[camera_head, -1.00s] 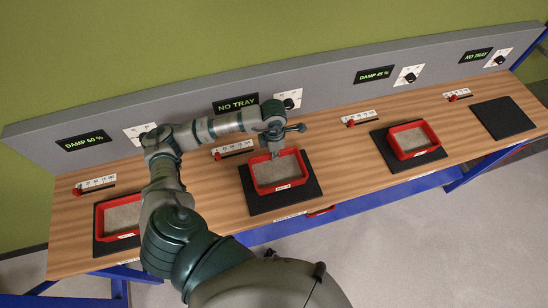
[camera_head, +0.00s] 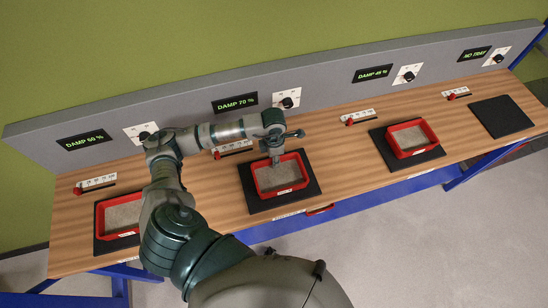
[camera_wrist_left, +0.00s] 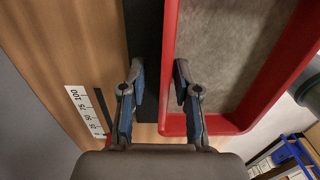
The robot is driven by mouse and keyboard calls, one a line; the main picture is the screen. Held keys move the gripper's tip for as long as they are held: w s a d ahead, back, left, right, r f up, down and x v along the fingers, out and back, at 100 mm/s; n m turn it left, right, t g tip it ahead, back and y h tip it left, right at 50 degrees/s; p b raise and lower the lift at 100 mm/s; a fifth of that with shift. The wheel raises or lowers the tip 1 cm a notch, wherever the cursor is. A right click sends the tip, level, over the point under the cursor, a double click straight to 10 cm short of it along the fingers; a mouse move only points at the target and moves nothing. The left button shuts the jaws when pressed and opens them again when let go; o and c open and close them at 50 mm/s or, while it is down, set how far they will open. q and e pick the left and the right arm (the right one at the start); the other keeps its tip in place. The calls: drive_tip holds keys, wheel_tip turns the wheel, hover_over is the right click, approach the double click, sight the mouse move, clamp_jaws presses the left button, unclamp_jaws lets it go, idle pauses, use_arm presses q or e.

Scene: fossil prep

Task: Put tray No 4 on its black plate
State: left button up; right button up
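A red tray (camera_head: 272,195) with a grey sandy filling sits on a black plate (camera_head: 312,181), second from the left on the bench. Its label is too small to read, so I cannot tell its number. My left gripper (camera_head: 275,160) is at the tray's back wall. In the left wrist view the red tray wall (camera_wrist_left: 170,60) runs between the two fingers (camera_wrist_left: 158,82), one inside the tray and one outside over the black plate. The fingers are apart, with a gap beside the wall. My right gripper is not in view.
Red trays on black plates stand at the far left (camera_head: 117,236) and right of centre (camera_head: 415,152). The far-right black plate (camera_head: 502,117) is bare, its display (camera_head: 475,55) reading NO TRAY. The display (camera_head: 235,103) behind my gripper reads DAMP 70 %. Sliders line the bench.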

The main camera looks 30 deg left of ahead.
use_arm(q)
drive_tip(key=shift+d+r, duration=0.1)
drive_tip(key=shift+r, duration=0.15)
wheel_tip(320, 180, up, 12)
drive_tip(key=b, duration=0.1)
drive_tip(key=shift+w+f, duration=0.1)
idle(0.4)
